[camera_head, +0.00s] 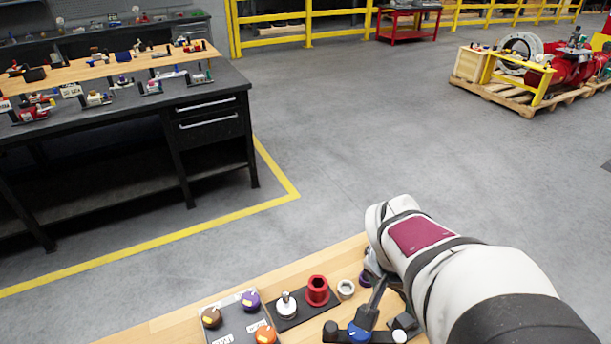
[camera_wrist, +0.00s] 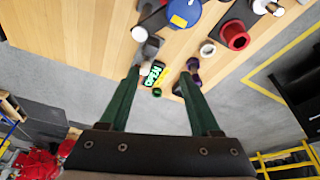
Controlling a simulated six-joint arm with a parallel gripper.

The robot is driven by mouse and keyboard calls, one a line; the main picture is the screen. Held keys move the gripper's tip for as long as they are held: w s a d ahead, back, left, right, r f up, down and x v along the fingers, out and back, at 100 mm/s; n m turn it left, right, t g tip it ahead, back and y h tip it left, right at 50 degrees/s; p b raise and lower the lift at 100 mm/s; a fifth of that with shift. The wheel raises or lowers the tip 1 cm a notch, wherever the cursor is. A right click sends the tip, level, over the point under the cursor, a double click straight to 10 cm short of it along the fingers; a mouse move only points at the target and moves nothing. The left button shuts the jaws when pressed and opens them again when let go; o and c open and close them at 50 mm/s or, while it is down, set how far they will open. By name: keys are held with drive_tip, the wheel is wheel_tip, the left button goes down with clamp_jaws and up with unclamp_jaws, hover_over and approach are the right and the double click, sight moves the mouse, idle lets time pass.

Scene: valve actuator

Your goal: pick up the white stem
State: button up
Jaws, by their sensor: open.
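A white, silvery piece with a dark tip, likely the white stem (camera_head: 286,305), stands upright on a black plate in the head view. A white-ended piece at the top right edge of the wrist view (camera_wrist: 277,9) may be the same one. My gripper (camera_wrist: 160,74) is open and empty in the wrist view, its two dark green fingers spread. The fingertips lie near a small black item with a green label (camera_wrist: 153,75) and a purple knob (camera_wrist: 193,65). My white arm hides the gripper in the head view.
A red flanged cylinder (camera_head: 318,291) stands beside the white piece, with a pale ring (camera_head: 346,289) to its right. A blue-hubbed part (camera_head: 358,332) with a dark lever is nearby. A panel with coloured knobs (camera_head: 237,322) lies left. Bare wood (camera_wrist: 100,30) shows in the wrist view.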

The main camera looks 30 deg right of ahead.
drive_tip(key=shift+m+h, duration=0.4)
drive_tip(key=shift+m, duration=0.4)
drive_tip(key=d+f, duration=0.9)
drive_tip(key=shift+f, duration=0.15)
drive_tip(key=shift+x, duration=3.1)
clamp_jaws()
